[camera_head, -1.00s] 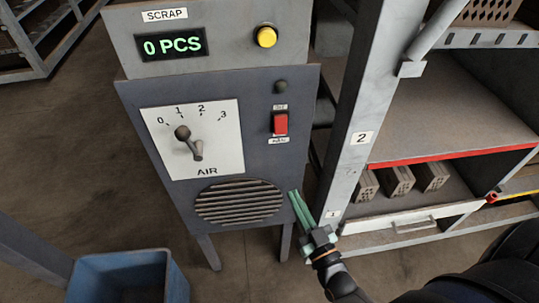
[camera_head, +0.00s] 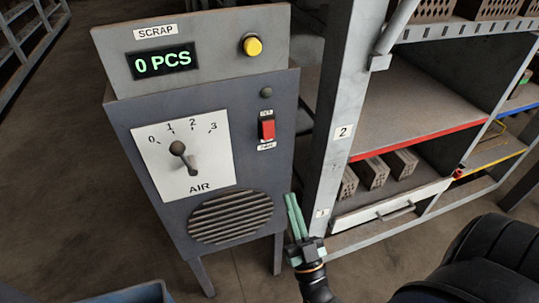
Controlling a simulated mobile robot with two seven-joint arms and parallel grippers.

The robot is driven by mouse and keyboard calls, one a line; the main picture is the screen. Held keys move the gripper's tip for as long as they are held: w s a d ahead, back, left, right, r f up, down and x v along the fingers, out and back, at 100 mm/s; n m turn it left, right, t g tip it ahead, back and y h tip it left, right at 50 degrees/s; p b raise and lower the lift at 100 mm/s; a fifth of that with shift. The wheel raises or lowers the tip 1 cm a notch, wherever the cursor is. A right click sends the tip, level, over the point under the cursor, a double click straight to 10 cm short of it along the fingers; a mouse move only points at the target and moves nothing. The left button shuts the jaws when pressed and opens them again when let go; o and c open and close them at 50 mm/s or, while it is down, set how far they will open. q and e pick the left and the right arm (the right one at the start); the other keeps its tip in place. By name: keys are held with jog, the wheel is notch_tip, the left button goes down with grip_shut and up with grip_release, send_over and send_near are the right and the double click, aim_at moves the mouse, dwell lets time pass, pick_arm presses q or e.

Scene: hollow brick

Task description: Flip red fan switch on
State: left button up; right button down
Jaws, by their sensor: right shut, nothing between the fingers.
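The red fan switch (camera_head: 268,130) is a small rocker on the right side of the grey cabinet's front (camera_head: 255,170), between two small labels, with a dark round lamp (camera_head: 266,92) above it. Its position is hard to tell at this size. My right gripper (camera_head: 293,207), with green fingers, points upward below and to the right of the switch, beside the cabinet's lower right edge. Its fingers are together and hold nothing. It is apart from the switch. My left gripper is not in view.
The cabinet also carries an AIR dial (camera_head: 178,150), a vent grille (camera_head: 230,216), a yellow button (camera_head: 252,46) and a display reading 0 PCS (camera_head: 162,60). A shelf rack (camera_head: 341,133) with hollow bricks (camera_head: 373,171) stands close on the right. A blue bin (camera_head: 145,293) is at bottom left.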

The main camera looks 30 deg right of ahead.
jog(key=shift+w+r, duration=0.1)
jog(key=p, duration=0.3)
send_near(268, 137)
notch_tip(268, 137, up, 4)
jog(key=w, duration=0.1)
jog(key=w+d, duration=0.1)
jog(key=w, duration=0.1)
jog(key=shift+w+b, duration=0.25)
jog(key=shift+b, duration=0.1)
jog(key=shift+w+d, duration=0.1)
jog(key=shift+w, duration=0.5)
jog(key=shift+f, duration=0.25)
